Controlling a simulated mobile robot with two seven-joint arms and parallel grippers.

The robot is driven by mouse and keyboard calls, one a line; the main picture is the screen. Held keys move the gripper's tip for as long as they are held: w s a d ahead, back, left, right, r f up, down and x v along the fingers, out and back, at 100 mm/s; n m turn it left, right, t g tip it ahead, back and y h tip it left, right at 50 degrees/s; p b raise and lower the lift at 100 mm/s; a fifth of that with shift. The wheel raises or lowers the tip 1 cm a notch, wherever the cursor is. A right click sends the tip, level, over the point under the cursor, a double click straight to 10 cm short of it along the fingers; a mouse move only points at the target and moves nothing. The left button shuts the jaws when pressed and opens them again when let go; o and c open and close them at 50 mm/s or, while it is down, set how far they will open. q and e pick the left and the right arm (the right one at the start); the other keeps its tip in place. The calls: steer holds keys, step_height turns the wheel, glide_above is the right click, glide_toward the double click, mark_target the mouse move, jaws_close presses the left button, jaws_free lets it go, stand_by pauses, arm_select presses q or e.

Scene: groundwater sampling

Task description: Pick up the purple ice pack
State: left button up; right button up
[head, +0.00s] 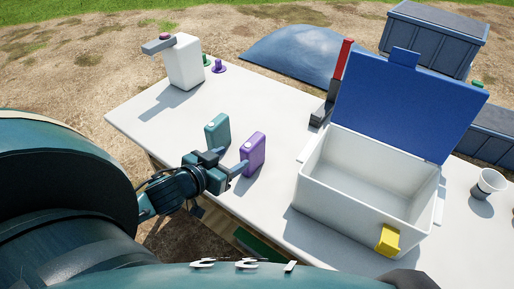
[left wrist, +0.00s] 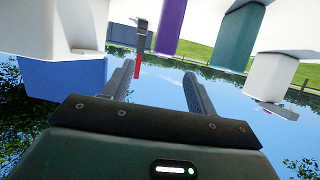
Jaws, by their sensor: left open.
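The purple ice pack (head: 254,153) stands upright on the white table, left of the cooler. It also shows at the top of the left wrist view (left wrist: 170,24), which looks upside down. My left gripper (head: 233,160) is open and empty just left of the purple pack. In the left wrist view its fingers (left wrist: 160,86) are spread, and the pack appears beyond the tips, roughly between them. I cannot tell whether a finger touches it. A teal ice pack (head: 217,131) stands close by, behind and to the left. My right gripper is not in view.
An open white cooler (head: 350,205) with a blue lid (head: 404,105) stands to the right. A red-handled tool (head: 338,80) is behind it. A white jug (head: 184,62) and small green and purple items (head: 218,66) are at the far left. A cup (head: 487,183) is far right.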

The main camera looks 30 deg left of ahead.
mark_target(246, 151)
arm_select(q)
steer(key=x, duration=0.6)
steer(key=shift+w+f, duration=0.15)
steer(key=shift+w, duration=0.1)
steer(key=shift+a+x, duration=0.15)
steer(key=shift+x, duration=1.15)
steer(key=shift+a+x, duration=0.15)
steer(key=shift+x, duration=1.2)
jaws_close()
